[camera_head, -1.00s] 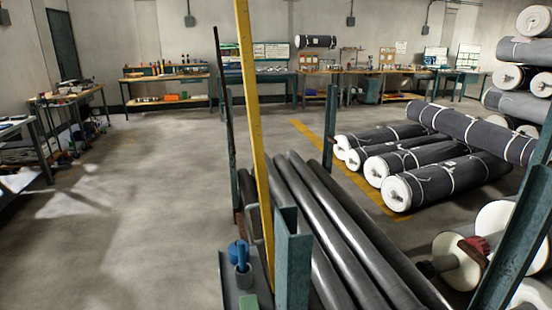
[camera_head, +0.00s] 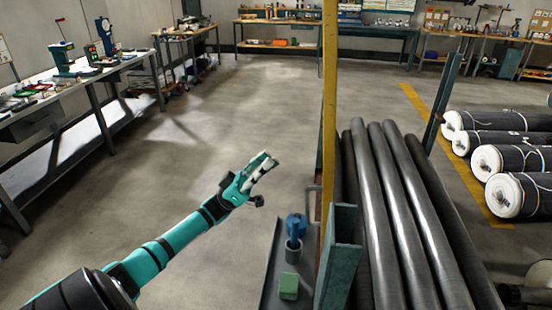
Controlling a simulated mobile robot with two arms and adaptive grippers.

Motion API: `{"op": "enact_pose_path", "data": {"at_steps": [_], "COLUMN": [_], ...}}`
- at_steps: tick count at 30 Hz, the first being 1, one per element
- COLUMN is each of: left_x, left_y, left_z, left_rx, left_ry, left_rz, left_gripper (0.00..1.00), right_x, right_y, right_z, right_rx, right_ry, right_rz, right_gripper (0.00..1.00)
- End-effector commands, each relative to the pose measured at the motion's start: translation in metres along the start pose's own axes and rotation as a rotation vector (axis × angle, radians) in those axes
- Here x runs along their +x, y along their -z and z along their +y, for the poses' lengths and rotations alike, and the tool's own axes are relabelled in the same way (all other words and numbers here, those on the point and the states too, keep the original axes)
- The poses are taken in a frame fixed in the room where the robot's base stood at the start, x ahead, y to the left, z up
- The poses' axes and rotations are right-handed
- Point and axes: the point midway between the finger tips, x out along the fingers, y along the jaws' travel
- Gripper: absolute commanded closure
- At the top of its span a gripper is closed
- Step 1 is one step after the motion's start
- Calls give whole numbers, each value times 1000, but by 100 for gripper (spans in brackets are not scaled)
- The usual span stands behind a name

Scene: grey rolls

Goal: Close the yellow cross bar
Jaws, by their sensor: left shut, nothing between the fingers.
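The yellow cross bar (camera_head: 329,100) stands upright at the centre right of the head view, running out of the top of the picture. Its lower end is by a teal post (camera_head: 338,255) beside the grey rolls. My left gripper (camera_head: 268,162) is to the left of the bar, apart from it, over open floor. It is shut and empty. My right gripper is not in view.
Long grey rolls (camera_head: 378,200) lie just right of the bar. A narrow shelf holding a blue object (camera_head: 295,228) and a green block (camera_head: 288,286) is left of the post. Workbenches line the left and back. The floor at left centre is clear.

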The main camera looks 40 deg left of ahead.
Motion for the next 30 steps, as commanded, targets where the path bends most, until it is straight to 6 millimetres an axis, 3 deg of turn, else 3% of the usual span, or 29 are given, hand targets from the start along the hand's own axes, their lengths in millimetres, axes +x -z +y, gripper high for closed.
{"op": "enact_pose_path", "data": {"at_steps": [1, 6, 9, 12, 19, 30], "left_x": [17, 54, 73, 83, 95, 95], "left_y": [4, 4, 4, -10, -26, -29], "left_z": [0, 0, 0, -1, -1, -1], "left_rx": [0, 1, 1, -1, 1, 2], "left_ry": [-3, -1, 0, 3, 4, 3], "left_rz": [3, 3, 3, 3, 1, -1], "left_gripper": [100, 100, 100, 100, 100, 100], "right_x": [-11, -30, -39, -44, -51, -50], "right_y": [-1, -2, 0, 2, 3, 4], "right_z": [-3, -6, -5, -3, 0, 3], "right_rx": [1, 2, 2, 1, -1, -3], "right_ry": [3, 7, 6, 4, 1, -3], "right_rz": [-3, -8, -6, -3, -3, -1], "right_gripper": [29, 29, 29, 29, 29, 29]}}
